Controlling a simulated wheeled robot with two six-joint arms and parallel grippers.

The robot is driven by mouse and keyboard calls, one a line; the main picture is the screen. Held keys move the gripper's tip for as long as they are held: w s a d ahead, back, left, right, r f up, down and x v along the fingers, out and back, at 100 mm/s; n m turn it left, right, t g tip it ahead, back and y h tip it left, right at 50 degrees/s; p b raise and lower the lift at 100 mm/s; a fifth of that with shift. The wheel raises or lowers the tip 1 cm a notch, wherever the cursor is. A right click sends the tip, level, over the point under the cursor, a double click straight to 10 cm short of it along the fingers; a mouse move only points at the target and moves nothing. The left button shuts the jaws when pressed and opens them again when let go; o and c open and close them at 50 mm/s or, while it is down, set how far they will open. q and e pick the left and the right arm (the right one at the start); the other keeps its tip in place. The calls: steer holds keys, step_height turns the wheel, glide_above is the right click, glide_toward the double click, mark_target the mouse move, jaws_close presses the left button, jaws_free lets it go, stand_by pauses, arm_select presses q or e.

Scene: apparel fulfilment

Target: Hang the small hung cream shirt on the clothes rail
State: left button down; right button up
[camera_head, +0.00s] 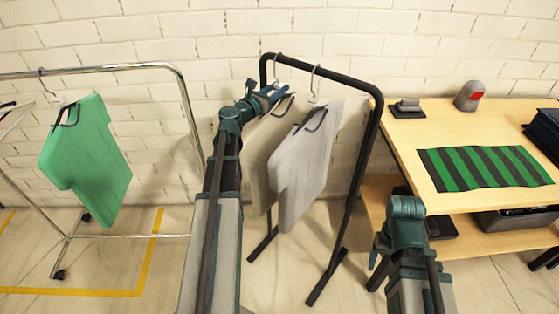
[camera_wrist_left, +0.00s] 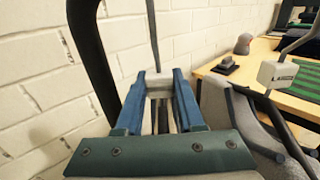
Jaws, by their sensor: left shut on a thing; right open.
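The cream shirt (camera_head: 257,145) hangs on its hanger below the black clothes rail (camera_head: 335,79), behind a grey shirt (camera_head: 303,165). My left gripper (camera_head: 270,94) is at the top of the cream shirt's hanger. In the left wrist view its two blue fingers (camera_wrist_left: 158,85) are shut on the hanger's white neck block (camera_wrist_left: 159,80). The hook (camera_head: 278,66) rises to the rail bar; I cannot tell whether its weight rests there. My right gripper (camera_head: 377,263) is open and empty, low in front of the wooden table.
A chrome rail (camera_head: 100,68) with a green shirt (camera_head: 88,160) stands at the left. At the right, a wooden table (camera_head: 400,130) holds a green-and-black striped cloth (camera_head: 485,168), a grey-and-red device (camera_head: 469,96) and a small dark item (camera_head: 408,107).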

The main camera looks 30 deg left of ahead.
mark_target(277, 79)
arm_select(q)
steer(key=shift+r, duration=0.2)
arm_select(e)
steer(key=shift+r, duration=0.2)
arm_select(q)
steer(key=shift+r+p, duration=1.6)
steer(key=shift+p, duration=0.15)
arm_select(e)
steer(key=shift+r, duration=1.6)
arm_select(q)
steer(key=shift+s, duration=0.1)
steer(key=shift+s+a, duration=0.25)
steer(key=shift+s, duration=1.2)
steer(key=shift+s+a, duration=0.2)
steer(key=shift+s, duration=1.25)
